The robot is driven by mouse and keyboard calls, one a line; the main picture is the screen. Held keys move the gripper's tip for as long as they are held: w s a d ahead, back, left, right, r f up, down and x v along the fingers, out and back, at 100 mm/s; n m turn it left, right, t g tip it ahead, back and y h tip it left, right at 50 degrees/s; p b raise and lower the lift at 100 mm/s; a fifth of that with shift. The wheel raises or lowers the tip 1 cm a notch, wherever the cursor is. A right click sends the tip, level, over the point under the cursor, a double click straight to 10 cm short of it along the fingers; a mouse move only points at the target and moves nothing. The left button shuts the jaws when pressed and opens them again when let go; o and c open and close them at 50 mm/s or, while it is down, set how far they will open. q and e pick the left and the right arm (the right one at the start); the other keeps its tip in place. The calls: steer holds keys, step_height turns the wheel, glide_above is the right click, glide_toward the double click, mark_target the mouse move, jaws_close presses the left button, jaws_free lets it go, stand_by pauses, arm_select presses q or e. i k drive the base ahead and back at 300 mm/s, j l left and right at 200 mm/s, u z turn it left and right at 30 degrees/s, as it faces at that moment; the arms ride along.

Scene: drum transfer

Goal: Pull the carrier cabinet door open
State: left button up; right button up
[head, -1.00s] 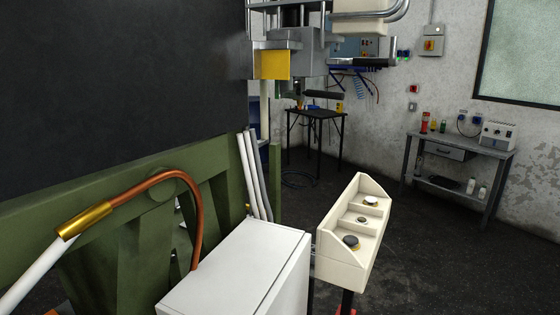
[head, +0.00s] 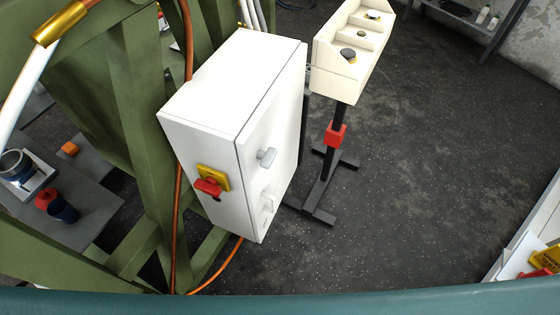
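The white cabinet (head: 215,95) is fixed beside a green steel frame, near the middle of the head view. Its door (head: 278,135) is the panel on its right side and looks shut, with a thin dark seam along its edge. A grey knob or latch (head: 266,157) sits on the door, with a white handle (head: 268,203) below it. A red rotary switch (head: 208,186) on a yellow plate is on the adjoining side. Neither of my grippers is in view.
A cream control box (head: 345,75) on a black stand (head: 325,185) is close to the right of the door. Orange cable (head: 177,220) runs by the green frame (head: 130,120). Dark floor (head: 400,200) is open to the right. A yellow sign (head: 546,260) is at far right.

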mark_target(275, 122)
steer(key=u, duration=0.8)
steer(key=l+u, duration=0.95)
steer(key=k+l+u, duration=0.15)
steer(key=l+u, duration=0.35)
